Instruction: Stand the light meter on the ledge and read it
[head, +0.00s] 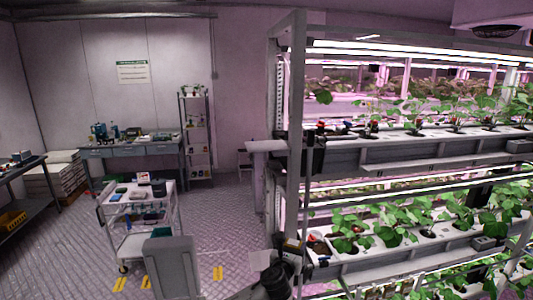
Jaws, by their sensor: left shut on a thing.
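My left gripper (289,250) is at the bottom middle, close against the white upright at the near end of the plant rack. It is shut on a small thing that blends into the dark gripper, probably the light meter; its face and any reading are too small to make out. A narrow grey ledge (430,163) runs along the rack's front below the upper plant row. Another pale ledge (400,262) runs below the lower row, to the right of my gripper. My right gripper is not in view.
The rack's white upright (296,120) stands beside my gripper. Leafy plants (390,232) overhang the lower row. A white trolley (130,225) with several items stands at left, a workbench (130,150) behind it. The patterned floor (215,225) between is mostly clear.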

